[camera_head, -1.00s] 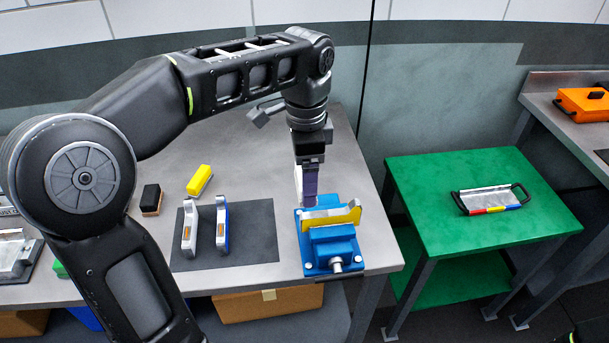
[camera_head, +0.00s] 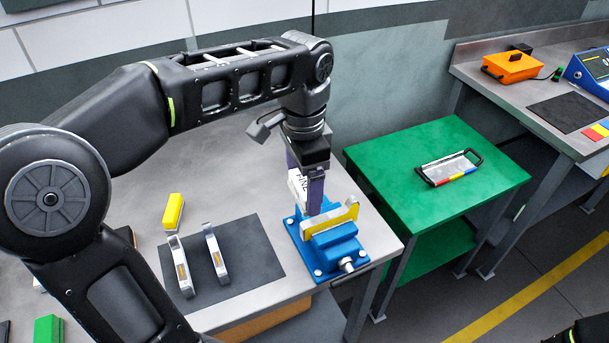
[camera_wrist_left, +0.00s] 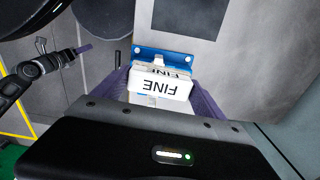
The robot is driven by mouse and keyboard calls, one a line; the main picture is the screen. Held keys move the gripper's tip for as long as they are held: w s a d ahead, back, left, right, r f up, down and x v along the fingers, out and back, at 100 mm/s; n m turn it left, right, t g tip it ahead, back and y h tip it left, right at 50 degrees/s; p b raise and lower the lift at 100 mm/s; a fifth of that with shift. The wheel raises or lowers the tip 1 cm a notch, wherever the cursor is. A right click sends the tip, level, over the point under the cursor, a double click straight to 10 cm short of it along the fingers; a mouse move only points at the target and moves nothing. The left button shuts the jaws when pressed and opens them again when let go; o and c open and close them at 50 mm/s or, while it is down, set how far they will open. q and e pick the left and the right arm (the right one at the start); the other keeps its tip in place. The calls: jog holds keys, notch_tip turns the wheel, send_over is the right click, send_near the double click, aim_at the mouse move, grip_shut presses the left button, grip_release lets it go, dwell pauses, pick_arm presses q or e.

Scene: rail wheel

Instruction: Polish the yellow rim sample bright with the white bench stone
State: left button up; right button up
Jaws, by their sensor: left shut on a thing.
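The yellow rim sample (camera_head: 335,222) is clamped in a blue vise (camera_head: 332,248) at the bench's front right corner. My left gripper (camera_head: 308,205) points down just behind it. Its purple fingers are shut on the white bench stone (camera_head: 297,187), whose face reads "FINE". Whether the stone touches the sample I cannot tell. My right gripper (camera_wrist_left: 82,48) seems to show at the wrist view's left, too small to judge its jaws.
A dark mat (camera_head: 255,270) holds two silver pieces with orange insets. A yellow block (camera_head: 173,211) and a green block (camera_head: 48,330) lie further left. A green table (camera_head: 400,160) with a framed plate (camera_head: 448,168) and another bench with an orange case (camera_head: 512,66) stand right.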

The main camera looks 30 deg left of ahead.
pick_arm(q)
jog(key=shift+d, duration=0.2)
jog(key=shift+w+n, duration=0.1)
jog(key=shift+n, duration=0.2)
jog(key=shift+w+d, duration=0.15)
jog(key=shift+d, duration=0.05)
jog(key=shift+a+f, duration=0.15)
jog(key=shift+f, duration=0.05)
